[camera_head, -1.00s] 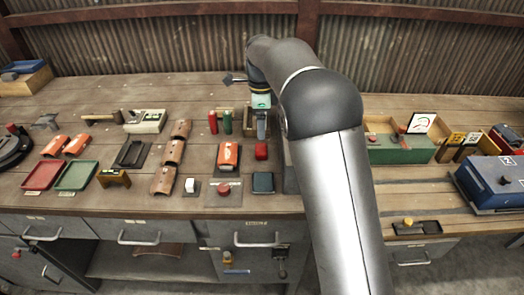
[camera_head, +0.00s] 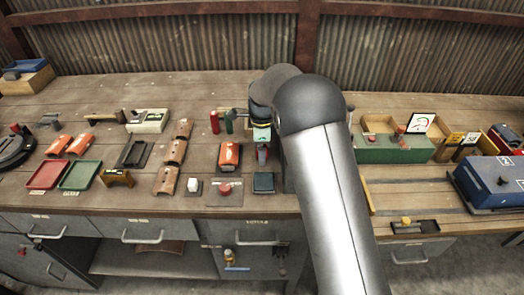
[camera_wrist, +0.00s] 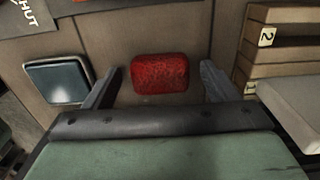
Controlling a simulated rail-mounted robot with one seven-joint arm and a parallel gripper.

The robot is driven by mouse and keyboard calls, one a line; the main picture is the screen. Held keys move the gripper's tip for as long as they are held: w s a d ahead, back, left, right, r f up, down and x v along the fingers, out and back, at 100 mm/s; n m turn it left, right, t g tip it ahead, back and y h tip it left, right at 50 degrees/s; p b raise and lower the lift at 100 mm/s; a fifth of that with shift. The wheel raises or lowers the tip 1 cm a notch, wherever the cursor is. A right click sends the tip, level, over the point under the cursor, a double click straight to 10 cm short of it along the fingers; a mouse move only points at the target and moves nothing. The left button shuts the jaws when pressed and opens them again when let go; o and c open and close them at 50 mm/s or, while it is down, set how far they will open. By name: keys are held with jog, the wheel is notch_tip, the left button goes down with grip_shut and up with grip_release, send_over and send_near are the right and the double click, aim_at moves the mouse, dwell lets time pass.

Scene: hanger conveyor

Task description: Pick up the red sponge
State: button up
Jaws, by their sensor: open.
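The red sponge (camera_wrist: 160,75) lies flat on the bench in the wrist view. It is a rounded block with a speckled surface. My gripper (camera_wrist: 161,84) is open, with one finger on each side of the sponge in the picture and a visible gap between each finger and it. I cannot tell how high the fingers are above the bench. In the head view my gripper (camera_head: 262,152) is over the front part of the bench and hides most or all of the sponge.
A dark square block (camera_wrist: 56,80) sits left of the sponge; it also shows in the head view (camera_head: 264,182). A wooden slatted rack with number tags (camera_wrist: 263,50) stands to the right. An orange-red block (camera_head: 229,156) and a red button box (camera_head: 225,190) are nearby on the left.

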jog(key=c, duration=1.1)
jog(key=shift+o, duration=0.2)
jog(key=shift+r, duration=0.1)
